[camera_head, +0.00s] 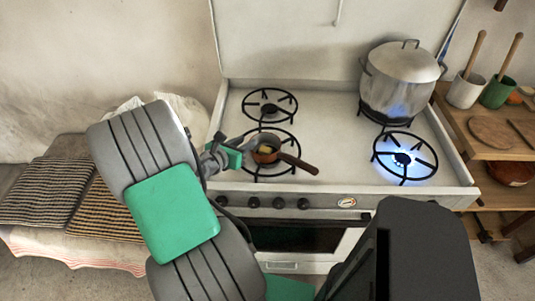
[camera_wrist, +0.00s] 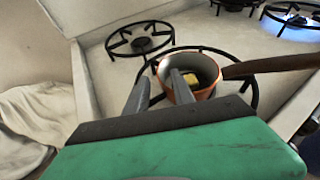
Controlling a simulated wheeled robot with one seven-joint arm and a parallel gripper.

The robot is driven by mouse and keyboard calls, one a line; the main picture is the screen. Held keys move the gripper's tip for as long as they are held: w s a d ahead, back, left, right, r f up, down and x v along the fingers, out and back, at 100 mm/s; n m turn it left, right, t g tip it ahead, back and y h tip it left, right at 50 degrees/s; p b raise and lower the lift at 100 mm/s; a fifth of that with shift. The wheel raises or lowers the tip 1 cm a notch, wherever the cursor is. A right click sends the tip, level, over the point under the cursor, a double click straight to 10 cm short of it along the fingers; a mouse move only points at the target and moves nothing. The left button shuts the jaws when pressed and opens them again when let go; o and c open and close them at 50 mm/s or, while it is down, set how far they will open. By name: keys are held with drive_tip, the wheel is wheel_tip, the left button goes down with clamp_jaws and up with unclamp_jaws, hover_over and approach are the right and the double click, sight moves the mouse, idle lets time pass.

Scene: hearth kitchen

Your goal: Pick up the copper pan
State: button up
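The small copper pan (camera_head: 277,156) sits on the front left burner of the stove, its dark wooden handle pointing right and toward the front. In the wrist view the pan (camera_wrist: 208,62) holds a yellow lump. My gripper (camera_head: 249,147) is at the pan's left side. In the wrist view my gripper (camera_wrist: 159,76) has its fingers apart, one outside the pan's left wall and the other overlapping the pan's inside. The near wall is partly hidden by the finger. Contact with the wall cannot be told.
A large lidded steel pot (camera_head: 400,78) stands on the back right burner. The front right burner (camera_head: 404,160) has a blue flame. The back left burner (camera_head: 270,106) is empty. A wooden shelf (camera_head: 492,150) with utensil cups is at right, a striped cushioned bench (camera_head: 45,190) at left.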

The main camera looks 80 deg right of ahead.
sight(254, 137)
drive_tip(key=x, duration=0.3)
drive_tip(key=shift+s+d+f, duration=0.1)
drive_tip(key=shift+d, duration=0.3)
drive_tip(key=shift+c, duration=0.5)
clamp_jaws()
idle(0.5)
